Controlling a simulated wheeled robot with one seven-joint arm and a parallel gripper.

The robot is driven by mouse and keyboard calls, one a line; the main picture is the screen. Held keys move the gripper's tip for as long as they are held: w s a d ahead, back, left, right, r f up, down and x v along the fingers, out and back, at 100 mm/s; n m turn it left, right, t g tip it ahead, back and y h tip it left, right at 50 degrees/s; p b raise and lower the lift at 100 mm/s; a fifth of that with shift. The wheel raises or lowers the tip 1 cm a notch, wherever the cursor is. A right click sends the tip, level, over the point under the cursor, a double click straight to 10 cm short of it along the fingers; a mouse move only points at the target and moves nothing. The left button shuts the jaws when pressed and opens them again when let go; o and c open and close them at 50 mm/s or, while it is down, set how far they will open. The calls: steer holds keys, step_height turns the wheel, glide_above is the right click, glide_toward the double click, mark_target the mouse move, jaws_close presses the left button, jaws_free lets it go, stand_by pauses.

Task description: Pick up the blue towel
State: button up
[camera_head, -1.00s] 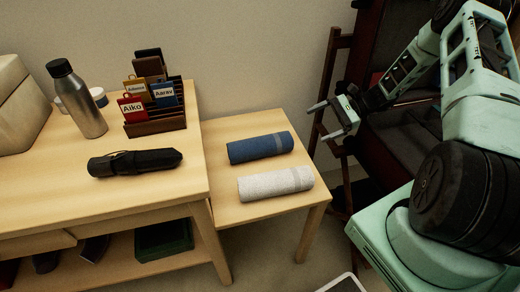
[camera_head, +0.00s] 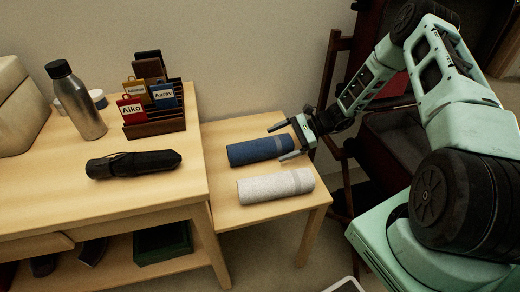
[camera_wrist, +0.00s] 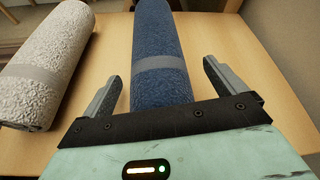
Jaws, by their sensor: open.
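The blue towel (camera_head: 255,150) is rolled up and lies on the small low table, with a lighter band near its right end. My gripper (camera_head: 280,142) is open and empty at the towel's right end, one finger on the far side and one on the near side in the head view. In the wrist view the towel (camera_wrist: 158,60) runs away from me between the two open fingers (camera_wrist: 163,84). Neither finger visibly grips it. I cannot tell the exact height of the fingers above the table.
A rolled light grey towel (camera_head: 275,187) lies beside the blue one on the small table (camera_head: 225,212). The larger table (camera_head: 40,200) on the left holds a black umbrella (camera_head: 134,163), a steel bottle (camera_head: 78,100) and a card rack (camera_head: 155,125). A dark chair-like frame (camera_head: 335,80) stands behind my arm.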

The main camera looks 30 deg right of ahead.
steer(key=shift+x, duration=0.8)
steer(key=c, duration=1.2)
steer(key=shift+o, duration=0.2)
